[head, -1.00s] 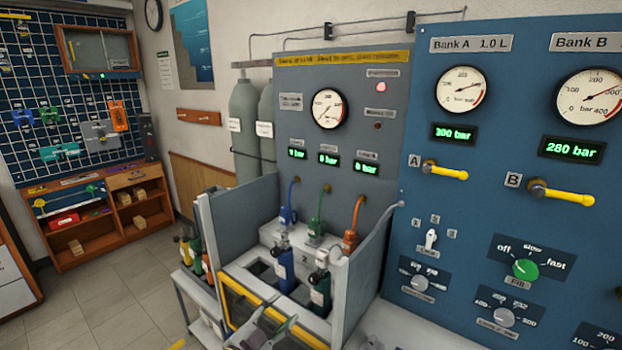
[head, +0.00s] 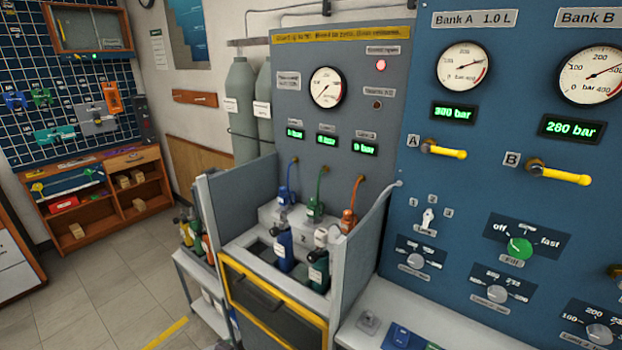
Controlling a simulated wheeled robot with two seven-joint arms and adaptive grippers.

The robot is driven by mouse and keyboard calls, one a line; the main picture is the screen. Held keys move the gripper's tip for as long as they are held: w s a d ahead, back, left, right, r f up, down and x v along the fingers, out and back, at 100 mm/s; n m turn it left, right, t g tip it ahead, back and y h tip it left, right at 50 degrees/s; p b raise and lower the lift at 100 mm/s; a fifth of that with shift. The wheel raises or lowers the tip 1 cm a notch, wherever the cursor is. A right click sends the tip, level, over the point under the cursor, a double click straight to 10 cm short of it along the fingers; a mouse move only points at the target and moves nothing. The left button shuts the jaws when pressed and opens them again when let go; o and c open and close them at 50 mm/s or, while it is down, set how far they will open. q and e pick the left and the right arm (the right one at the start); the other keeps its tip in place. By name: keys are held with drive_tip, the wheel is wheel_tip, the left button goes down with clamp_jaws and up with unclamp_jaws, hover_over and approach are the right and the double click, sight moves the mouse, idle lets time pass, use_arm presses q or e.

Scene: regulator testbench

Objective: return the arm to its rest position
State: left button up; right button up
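Neither of my grippers nor my arms shows in the head view now. The testbench stands ahead: a grey fill panel (head: 345,75) with a gauge and green displays, and a blue panel (head: 480,215) to its right. Below the grey panel is an open-topped bay with a yellow-framed front (head: 272,305). A blue cylinder (head: 284,247) and a dark green cylinder (head: 318,270) stand in the bay. Blue, green and orange hoses hang behind them.
A low cart (head: 205,290) with small cylinders stands left of the bay. Floor (head: 110,280) is clear at the left, before a wooden shelf (head: 105,185).

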use_arm(q)
drive_tip(key=s+a+f+n+g, duration=0.1)
drive_tip(key=s+a+g, duration=0.1)
drive_tip(key=s, duration=0.4)
drive_tip(key=s+a+f+n+g, duration=0.1)
drive_tip(key=s+a+f+g, duration=0.15)
drive_tip(key=s, duration=0.25)
wheel_tip(320, 180, down, 32)
drive_tip(key=s+a+g+y, duration=0.1)
drive_tip(key=s+a+g, duration=0.1)
drive_tip(key=s+a+f, duration=0.3)
drive_tip(key=s+f, duration=0.6)
drive_tip(key=s, duration=0.1)
drive_tip(key=s+a+f, duration=0.4)
drive_tip(key=s+f, duration=0.6)
drive_tip(key=shift+s+a+f+y, duration=0.25)
drive_tip(key=shift+s+f+y, duration=0.05)
drive_tip(key=shift+y, duration=0.1)
